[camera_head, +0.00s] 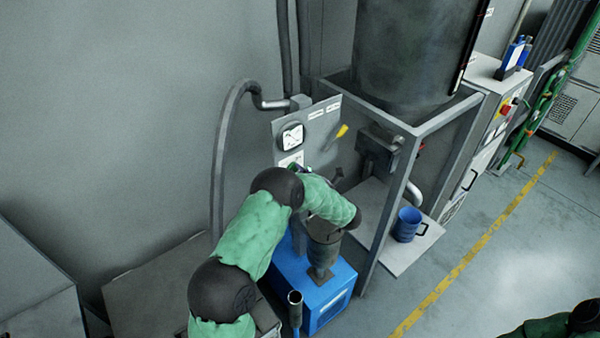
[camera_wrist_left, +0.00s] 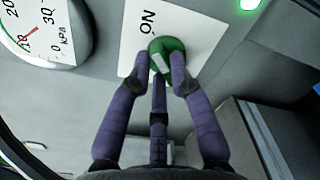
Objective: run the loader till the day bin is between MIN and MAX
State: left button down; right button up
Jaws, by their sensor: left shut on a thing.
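My left gripper (camera_wrist_left: 167,62) is shut on a green knob (camera_wrist_left: 170,46) on the pale control panel (camera_head: 308,128). The knob sits on a white label reading ON. In the head view my own arm hides the knob and most of the gripper. A large grey tank (camera_head: 412,50), which looks like the day bin, stands in a frame at the upper middle. A dark strip with small red marks (camera_head: 472,48) runs down its right side. I cannot read MIN or MAX or see the level. My right gripper is out of view.
A round gauge (camera_head: 291,137) and a yellow handle (camera_head: 341,131) are on or near the panel. A green lamp (camera_wrist_left: 249,4) is lit. A blue bucket (camera_head: 407,226) stands on a low shelf. A blue machine (camera_head: 335,290) stands below my arm. The right floor is mostly clear.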

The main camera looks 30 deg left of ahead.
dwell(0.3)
pick_arm(q)
jog(key=c, duration=1.1)
grip_release()
jog(key=v, duration=1.2)
